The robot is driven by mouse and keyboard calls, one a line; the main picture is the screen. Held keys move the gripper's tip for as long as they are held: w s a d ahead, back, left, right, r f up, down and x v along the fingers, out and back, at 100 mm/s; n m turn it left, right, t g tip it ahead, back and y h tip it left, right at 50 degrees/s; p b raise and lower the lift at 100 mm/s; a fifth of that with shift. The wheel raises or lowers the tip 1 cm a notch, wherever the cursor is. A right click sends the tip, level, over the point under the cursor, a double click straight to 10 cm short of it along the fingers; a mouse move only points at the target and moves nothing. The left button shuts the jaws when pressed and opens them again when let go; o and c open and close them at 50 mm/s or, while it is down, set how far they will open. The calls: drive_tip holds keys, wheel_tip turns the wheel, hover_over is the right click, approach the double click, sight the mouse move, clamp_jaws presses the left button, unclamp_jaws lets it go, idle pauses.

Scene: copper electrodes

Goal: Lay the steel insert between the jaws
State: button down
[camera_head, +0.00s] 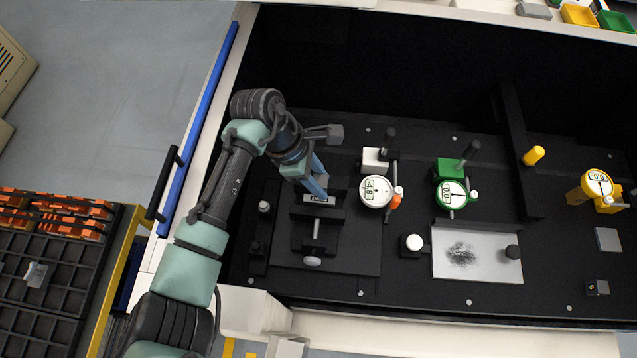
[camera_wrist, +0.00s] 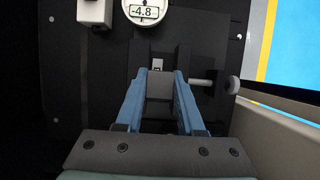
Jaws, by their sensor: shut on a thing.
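The steel insert (camera_head: 319,199) is a small light-grey block with dark marking. It sits at the black vise (camera_head: 297,212), whose screw (camera_head: 316,229) and round knob (camera_head: 312,262) point toward the picture's bottom. My gripper (camera_head: 318,188) reaches down to the insert with its blue fingers and is shut on it. In the wrist view, my gripper (camera_wrist: 165,75) has a grey block face (camera_wrist: 159,88) between its fingers, with the vise's dark jaws (camera_wrist: 184,60) close around. I cannot tell whether the insert touches the vise floor.
A white dial gauge (camera_head: 376,191) stands just right of the vise, with a green gauge (camera_head: 451,194) and a yellow one (camera_head: 598,184) farther right. A grey plate (camera_head: 480,268) with dark powder lies at lower right. Orange parts (camera_head: 70,215) fill a rack at left.

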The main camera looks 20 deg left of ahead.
drive_tip(key=shift+f, duration=1.55)
drive_tip(key=shift+f, duration=0.1)
drive_tip(key=shift+f, duration=0.15)
drive_tip(key=shift+s+f, duration=0.25)
drive_tip(key=shift+f, duration=0.1)
drive_tip(key=c, duration=0.5)
unclamp_jaws()
drive_tip(key=shift+s+f, duration=0.15)
drive_tip(key=shift+r, duration=0.45)
drive_tip(key=v, duration=0.4)
drive_tip(key=b+v, duration=0.1)
drive_tip(key=v, duration=0.7)
drive_tip(key=shift+w+r, duration=0.35)
drive_tip(key=shift+w, duration=0.1)
